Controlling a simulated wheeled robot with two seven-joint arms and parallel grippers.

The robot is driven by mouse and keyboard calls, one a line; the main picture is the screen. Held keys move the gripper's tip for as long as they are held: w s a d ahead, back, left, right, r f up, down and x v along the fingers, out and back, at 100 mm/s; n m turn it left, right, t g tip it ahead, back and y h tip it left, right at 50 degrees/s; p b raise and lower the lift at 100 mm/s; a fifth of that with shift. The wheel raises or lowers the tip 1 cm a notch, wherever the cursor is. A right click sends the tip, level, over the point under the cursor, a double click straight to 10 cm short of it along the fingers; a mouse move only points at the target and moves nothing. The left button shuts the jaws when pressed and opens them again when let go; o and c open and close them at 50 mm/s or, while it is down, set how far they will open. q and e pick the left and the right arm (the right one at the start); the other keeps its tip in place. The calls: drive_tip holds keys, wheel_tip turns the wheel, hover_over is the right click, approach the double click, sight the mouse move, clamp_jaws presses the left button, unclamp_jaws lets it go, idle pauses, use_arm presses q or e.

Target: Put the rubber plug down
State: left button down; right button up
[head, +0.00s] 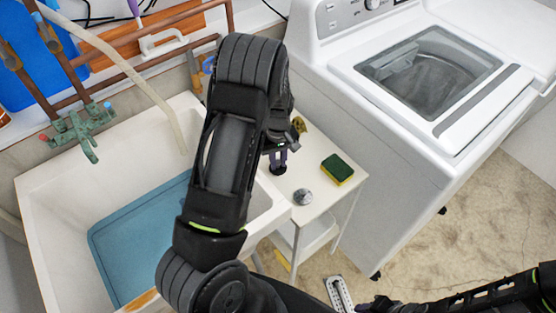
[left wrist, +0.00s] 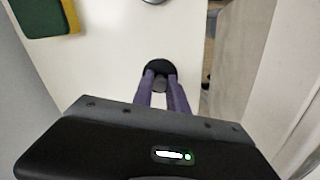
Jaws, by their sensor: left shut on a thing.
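The black rubber plug (head: 278,170) is at the fingertips of my left gripper (head: 278,158), over the small white table (head: 325,200). In the left wrist view the plug (left wrist: 160,66) shows as a dark round disc, and the two purple fingers of the left gripper (left wrist: 161,88) are closed on its stem. The plug is at or just above the tabletop; I cannot tell if it touches. My right arm lies along the lower right of the head view, and its gripper (head: 375,306) is partly cut off by the bottom edge.
A green and yellow sponge (head: 337,169) and a round metal piece (head: 303,197) lie on the table. A brownish small object (head: 298,124) is near its back. The sink (head: 55,190) with a blue basin floor is left, the washing machine (head: 385,130) right.

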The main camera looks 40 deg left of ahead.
sight(278, 161)
use_arm(q)
drive_tip(key=shift+f, duration=0.25)
drive_tip(key=c, duration=1.3)
unclamp_jaws()
drive_tip(key=shift+r, duration=0.15)
wheel_tip(278, 161, up, 12)
drive_tip(key=shift+r+b, duration=0.15)
drive_tip(key=shift+b, duration=0.35)
